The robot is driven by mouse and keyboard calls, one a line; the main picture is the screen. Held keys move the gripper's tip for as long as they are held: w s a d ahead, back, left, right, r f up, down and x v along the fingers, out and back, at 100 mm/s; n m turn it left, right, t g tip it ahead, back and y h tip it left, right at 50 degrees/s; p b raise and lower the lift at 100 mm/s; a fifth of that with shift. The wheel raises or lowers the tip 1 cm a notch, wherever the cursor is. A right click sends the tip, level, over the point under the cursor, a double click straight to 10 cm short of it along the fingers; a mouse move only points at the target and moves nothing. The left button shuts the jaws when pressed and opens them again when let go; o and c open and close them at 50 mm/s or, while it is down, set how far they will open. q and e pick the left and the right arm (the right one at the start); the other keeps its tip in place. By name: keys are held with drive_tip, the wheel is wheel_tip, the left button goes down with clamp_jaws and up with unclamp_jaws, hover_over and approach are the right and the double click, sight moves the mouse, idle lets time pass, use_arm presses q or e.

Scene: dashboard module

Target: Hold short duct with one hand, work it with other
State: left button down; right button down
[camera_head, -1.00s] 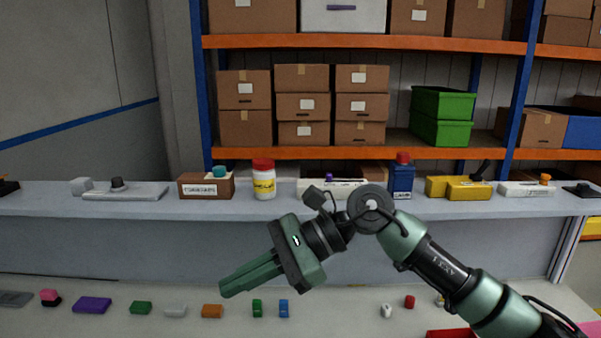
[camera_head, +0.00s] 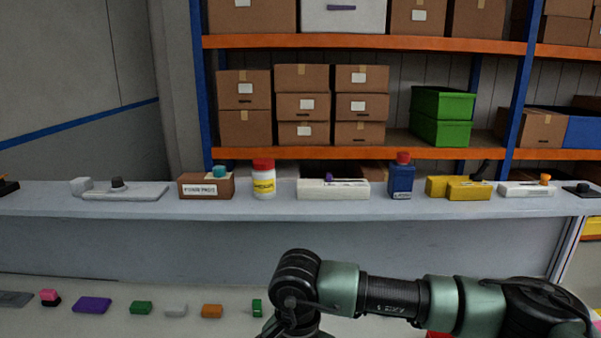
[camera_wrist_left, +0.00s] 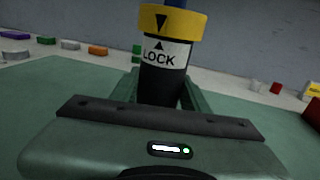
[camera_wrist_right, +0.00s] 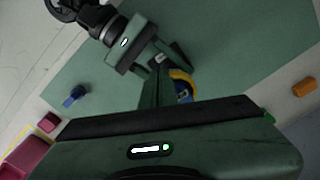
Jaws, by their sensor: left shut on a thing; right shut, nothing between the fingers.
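The short duct (camera_wrist_left: 163,75) is a black cylinder with a white band reading LOCK, a yellow collar with a black arrow and a blue part above it. My left gripper (camera_wrist_left: 162,98) is shut around its black body and holds it upright in the left wrist view. In the right wrist view the duct's yellow collar (camera_wrist_right: 186,77) and blue end (camera_wrist_right: 183,92) show beside the fingers of my right gripper (camera_wrist_right: 154,78). That gripper is shut and empty, close to the duct; I cannot tell whether it touches. In the head view both grippers are out of frame.
A green mat (camera_wrist_right: 235,40) lies below the hands. A blue part (camera_wrist_right: 75,96) lies on it at left, and an orange block (camera_wrist_right: 304,87) lies off it at right. A grey ledge (camera_head: 130,208) with several modules runs behind, below a shelf rack (camera_head: 300,153) of boxes.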

drive_tip(key=shift+f, duration=1.55)
drive_tip(key=shift+w, duration=0.25)
drive_tip(key=shift+a, duration=0.2)
drive_tip(key=shift+w+a, duration=0.35)
drive_tip(key=shift+a, duration=0.2)
drive_tip(key=shift+w+a, duration=0.35)
drive_tip(key=shift+a, duration=0.2)
drive_tip(key=shift+s+a, duration=0.1)
drive_tip(key=shift+a, duration=0.05)
wheel_tip(320, 180, up, 6)
drive_tip(key=shift+s+a, duration=0.15)
drive_tip(key=shift+s, duration=0.15)
